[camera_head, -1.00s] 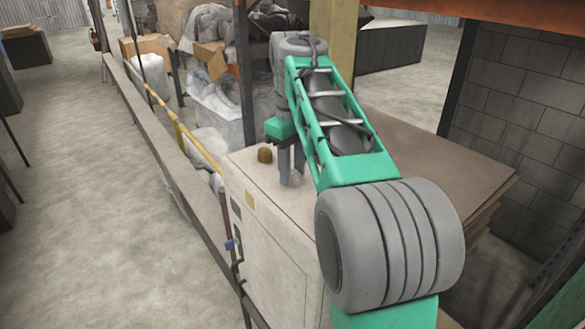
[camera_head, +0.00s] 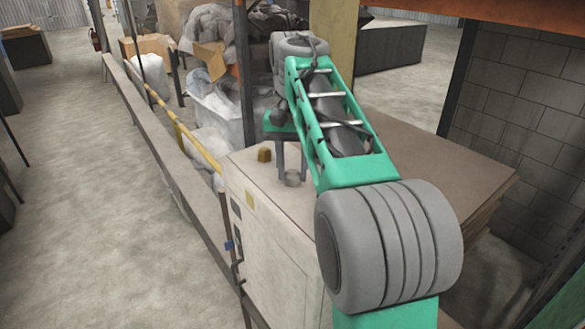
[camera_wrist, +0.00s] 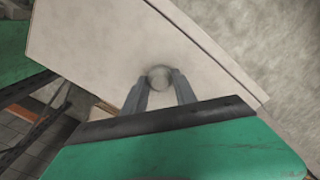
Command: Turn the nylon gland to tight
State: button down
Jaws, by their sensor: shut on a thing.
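The nylon gland (camera_head: 292,179) is a small grey rounded piece on the top of the pale cabinet (camera_head: 275,215). In the wrist view the gland (camera_wrist: 159,76) lies between the two fingertips. My gripper (camera_head: 291,174) points down at the cabinet top, with one finger on each side of the gland. In the wrist view my gripper (camera_wrist: 160,82) is shut on the gland, whose round top shows. The gland's lower part and thread are hidden.
A brass-coloured fitting (camera_head: 264,155) stands on the cabinet top to the left of my gripper. Brown flat sheets (camera_head: 440,170) are stacked to the right. A yellow rail (camera_head: 190,140) runs along the left. Wrapped goods (camera_head: 212,105) fill the shelving behind.

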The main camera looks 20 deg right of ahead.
aim_at(293, 172)
jog(key=m, duration=0.6)
jog(key=shift+r+m, duration=0.1)
jog(key=shift+m, duration=0.2)
dwell(0.4)
jog(key=c, duration=1)
grip_release()
notch_tip(293, 172, up, 8)
jog(key=shift+f, duration=0.25)
jog(key=shift+r, duration=0.1)
